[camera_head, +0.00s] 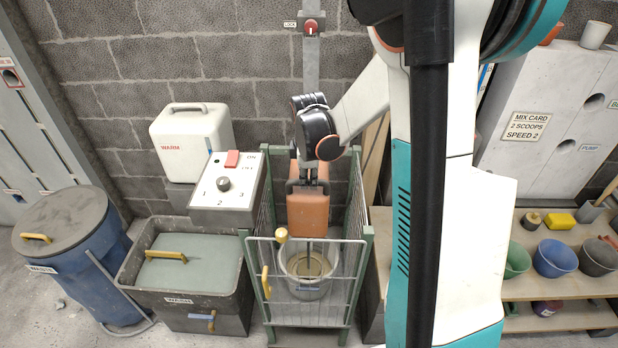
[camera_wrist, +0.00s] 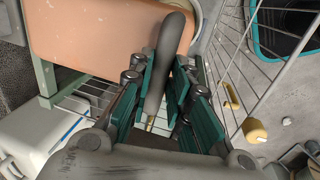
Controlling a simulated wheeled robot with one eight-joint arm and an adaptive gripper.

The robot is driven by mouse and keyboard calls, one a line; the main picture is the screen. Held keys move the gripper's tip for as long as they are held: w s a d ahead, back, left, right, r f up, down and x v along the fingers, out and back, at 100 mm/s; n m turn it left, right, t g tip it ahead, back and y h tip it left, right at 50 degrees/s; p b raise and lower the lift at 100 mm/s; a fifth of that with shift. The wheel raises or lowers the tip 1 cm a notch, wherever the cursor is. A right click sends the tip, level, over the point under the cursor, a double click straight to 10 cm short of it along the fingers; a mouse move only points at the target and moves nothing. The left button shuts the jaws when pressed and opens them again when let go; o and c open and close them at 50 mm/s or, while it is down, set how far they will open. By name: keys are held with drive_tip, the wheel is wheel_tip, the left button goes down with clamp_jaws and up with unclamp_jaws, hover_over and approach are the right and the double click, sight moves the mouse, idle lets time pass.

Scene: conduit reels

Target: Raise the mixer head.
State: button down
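The orange mixer head (camera_head: 308,214) hangs on a grey upright rail (camera_head: 311,68), above a pale bowl (camera_head: 309,272). A thin shaft runs from it down into the bowl. In the wrist view the head (camera_wrist: 95,35) fills the upper left. Its dark grey bar handle (camera_wrist: 168,55) lies between my teal finger pads. My gripper (camera_wrist: 164,75) looks shut on this handle, a pad close against each side. In the head view my gripper (camera_head: 309,178) is at the top of the mixer head. A red knob (camera_head: 310,27) beside a LOCK label sits high on the rail.
A wire cage with a front gate (camera_head: 310,315) surrounds the bowl; a yellow knob (camera_head: 281,235) is on it, also in the wrist view (camera_wrist: 254,130). A control box (camera_head: 228,195) and grey bin (camera_head: 190,325) stand left. A bench (camera_head: 560,287) with bowls stands right.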

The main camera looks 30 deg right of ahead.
wheel_tip(320, 180, up, 26)
drive_tip(key=p, duration=1.5)
drive_tip(key=shift+w+f, duration=0.15)
drive_tip(key=shift+f, duration=0.1)
drive_tip(key=c, duration=1.5)
unclamp_jaws()
drive_tip(key=shift+r, duration=0.1)
drive_tip(key=r, duration=0.4)
drive_tip(key=s+a+r, duration=0.1)
drive_tip(key=r, duration=0.2)
drive_tip(key=s+r, duration=0.1)
drive_tip(key=r, duration=0.3)
drive_tip(key=shift+a+r, duration=0.15)
drive_tip(key=shift+r, duration=0.15)
